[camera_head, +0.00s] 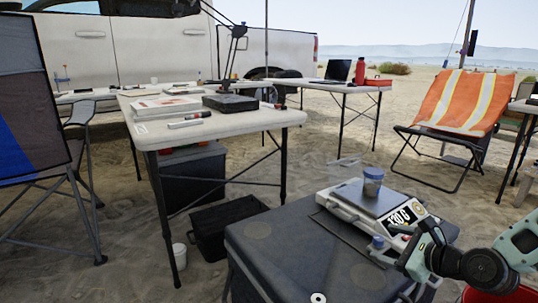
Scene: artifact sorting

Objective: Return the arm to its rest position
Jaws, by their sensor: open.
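My arm reaches in from the lower right edge, with pale teal links and dark joints. My gripper (401,256) is at its left end, beside the right front corner of the scale. It is open and nothing shows held in it; its fingers are small and hard to make out. A digital scale (345,208) with a lit display stands on the dark case.
The dark case (275,262) fills the lower middle; its left top is mostly clear. A red container (512,295) is partly seen beneath my arm. A white folding table (262,118) stands left of centre. An orange-draped folding chair (462,100) is behind my arm.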

